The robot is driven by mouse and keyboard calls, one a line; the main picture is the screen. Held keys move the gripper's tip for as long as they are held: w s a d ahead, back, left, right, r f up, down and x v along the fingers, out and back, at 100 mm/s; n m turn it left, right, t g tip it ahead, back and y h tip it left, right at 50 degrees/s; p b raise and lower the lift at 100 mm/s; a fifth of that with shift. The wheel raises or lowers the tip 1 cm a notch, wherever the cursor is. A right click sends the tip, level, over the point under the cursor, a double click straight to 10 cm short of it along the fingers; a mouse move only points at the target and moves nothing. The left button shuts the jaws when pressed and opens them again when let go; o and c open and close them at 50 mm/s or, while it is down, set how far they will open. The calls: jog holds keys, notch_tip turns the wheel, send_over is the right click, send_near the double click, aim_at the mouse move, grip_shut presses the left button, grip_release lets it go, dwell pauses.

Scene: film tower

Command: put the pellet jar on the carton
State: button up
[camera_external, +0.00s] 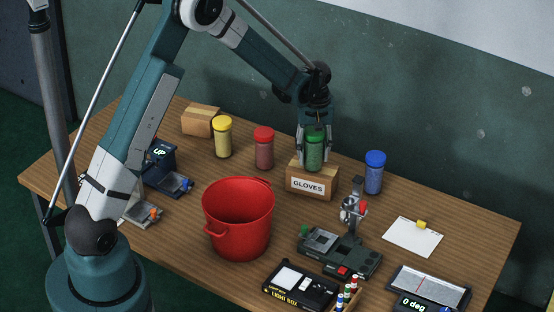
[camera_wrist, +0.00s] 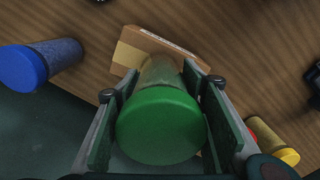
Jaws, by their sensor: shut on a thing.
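My gripper (camera_external: 314,150) is shut on a green-lidded jar (camera_external: 315,152) with greenish contents, held upright. In the wrist view the green lid (camera_wrist: 160,127) fills the space between the fingers. The jar is over a brown carton labelled GLOVES (camera_external: 312,180), which shows beyond the jar in the wrist view (camera_wrist: 130,56). The jar's bottom is at about the level of the carton's top; I cannot tell whether they touch. A second, plain brown carton (camera_external: 200,121) stands at the back left.
A yellow-lidded jar (camera_external: 223,137) and a red-lidded jar (camera_external: 264,147) stand left of the GLOVES carton. A blue-lidded jar (camera_external: 374,172) stands to its right. A red bucket (camera_external: 238,218), a grey-green device (camera_external: 340,250) and a light box (camera_external: 300,287) are nearer the front.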

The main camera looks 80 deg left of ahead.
aim_at(313, 140)
jog(key=shift+f, duration=0.15)
jog(key=o, duration=1.1)
jog(key=shift+c, duration=0.2)
notch_tip(313, 140, up, 12)
jog(key=shift+w+r, duration=0.1)
jog(key=shift+r, duration=0.15)
dwell(0.5)
